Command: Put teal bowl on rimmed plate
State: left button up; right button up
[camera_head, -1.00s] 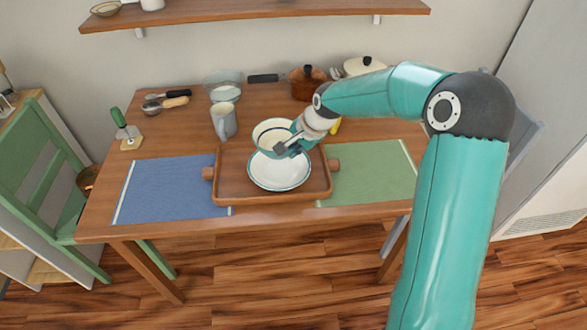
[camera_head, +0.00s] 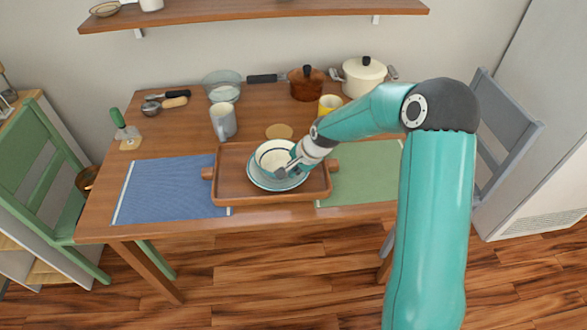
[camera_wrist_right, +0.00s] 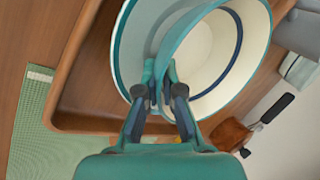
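The teal bowl (camera_head: 273,156), cream inside with a dark band, is over the white rimmed plate (camera_head: 259,181). The plate lies in the brown wooden tray (camera_head: 229,181). My right gripper (camera_head: 291,169) is shut on the bowl's near right rim. In the right wrist view, the fingers (camera_wrist_right: 161,85) pinch the rim of the bowl (camera_wrist_right: 218,62), with the plate (camera_wrist_right: 146,32) behind it. The bowl looks slightly tilted; I cannot tell whether it touches the plate. Much of the plate is hidden under the bowl. My left gripper is not in view.
A grey mug (camera_head: 223,121), a yellow cup (camera_head: 329,104), a brown pot (camera_head: 306,84) and a cream pot (camera_head: 363,77) stand behind the tray. A round coaster (camera_head: 279,131) lies just behind it. Blue (camera_head: 170,188) and green (camera_head: 363,175) mats beside the tray are clear.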

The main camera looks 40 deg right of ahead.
jog(key=shift+o, duration=0.8)
jog(key=shift+r, duration=0.15)
jog(key=v, duration=1.2)
